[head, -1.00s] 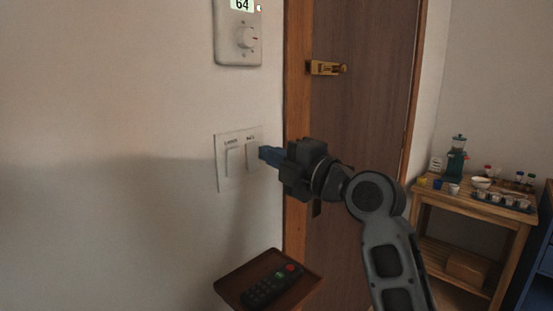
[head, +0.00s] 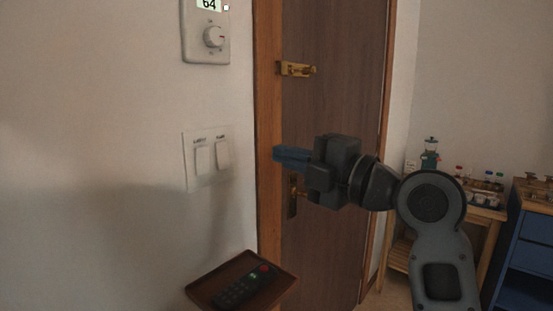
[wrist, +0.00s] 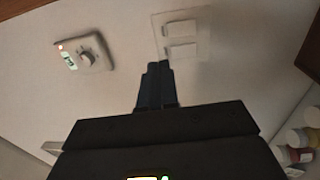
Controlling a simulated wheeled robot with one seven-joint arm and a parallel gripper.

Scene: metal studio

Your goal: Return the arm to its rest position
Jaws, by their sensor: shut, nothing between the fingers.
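My gripper (head: 276,154) is shut and empty, with its blue fingers pointing left in the head view. It is in front of the door frame, to the right of the white two-switch plate (head: 191,184) and apart from it. In the wrist view my gripper (wrist: 154,68) shows its fingers together, pointing toward the wall, with the switch plate (wrist: 204,47) just beyond the tips. My arm extends to the lower right of the head view.
A thermostat (head: 192,42) is on the wall above the switches. A wooden door (head: 335,110) with a brass latch (head: 297,69) stands behind my gripper. A small shelf (head: 205,292) holds a remote (head: 243,288). A wooden table (head: 482,213) and blue cabinet (head: 530,245) stand at the right.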

